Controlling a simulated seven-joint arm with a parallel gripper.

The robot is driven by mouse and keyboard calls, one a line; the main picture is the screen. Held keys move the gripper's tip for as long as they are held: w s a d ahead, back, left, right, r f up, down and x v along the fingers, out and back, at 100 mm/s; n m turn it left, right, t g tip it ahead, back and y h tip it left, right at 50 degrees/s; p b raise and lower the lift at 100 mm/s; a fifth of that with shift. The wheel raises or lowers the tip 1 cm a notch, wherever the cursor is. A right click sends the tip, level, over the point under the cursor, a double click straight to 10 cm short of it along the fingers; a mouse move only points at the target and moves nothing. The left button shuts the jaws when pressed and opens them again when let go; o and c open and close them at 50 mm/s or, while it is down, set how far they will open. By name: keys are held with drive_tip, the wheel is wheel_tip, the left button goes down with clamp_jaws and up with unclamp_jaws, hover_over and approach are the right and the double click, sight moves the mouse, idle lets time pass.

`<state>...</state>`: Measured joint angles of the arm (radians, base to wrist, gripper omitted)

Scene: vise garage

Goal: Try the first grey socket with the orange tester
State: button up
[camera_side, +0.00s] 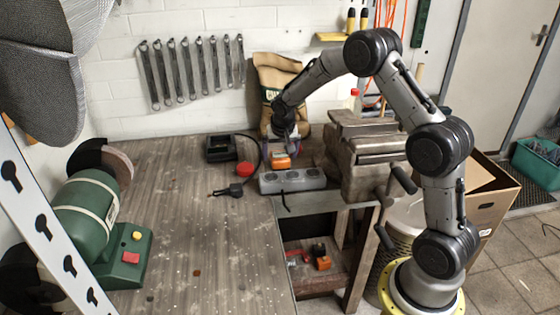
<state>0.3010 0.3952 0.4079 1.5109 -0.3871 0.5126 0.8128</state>
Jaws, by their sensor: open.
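The orange tester (281,161) is a small block at the back of the bench, just behind the grey socket strip. The grey socket strip (292,180) lies near the bench's right edge with several sockets on its top; the first one (270,178) is taken here as the leftmost. My gripper (279,148) is open and points down over the tester, its fingers around or just above it. I cannot tell whether the fingers touch it. The tester's underside is hidden.
A vise (365,165) stands close at the right of the strip. A black plug (235,190) with cable, a red round thing (244,169) and a black charger (221,148) lie to the left. A green grinder (90,215) stands at the front left. The middle of the bench (190,220) is mostly clear.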

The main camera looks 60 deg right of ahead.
drive_tip(key=shift+x, duration=0.75)
drive_tip(key=c, duration=1.2)
drive_tip(key=shift+c, duration=0.2)
drive_tip(key=shift+r, duration=0.8)
drive_tip(key=s+a+r, duration=0.5)
drive_tip(key=s+r, duration=0.6)
drive_tip(key=s, duration=0.2)
drive_tip(key=shift+a+r, duration=0.15)
drive_tip(key=shift+r, duration=0.1)
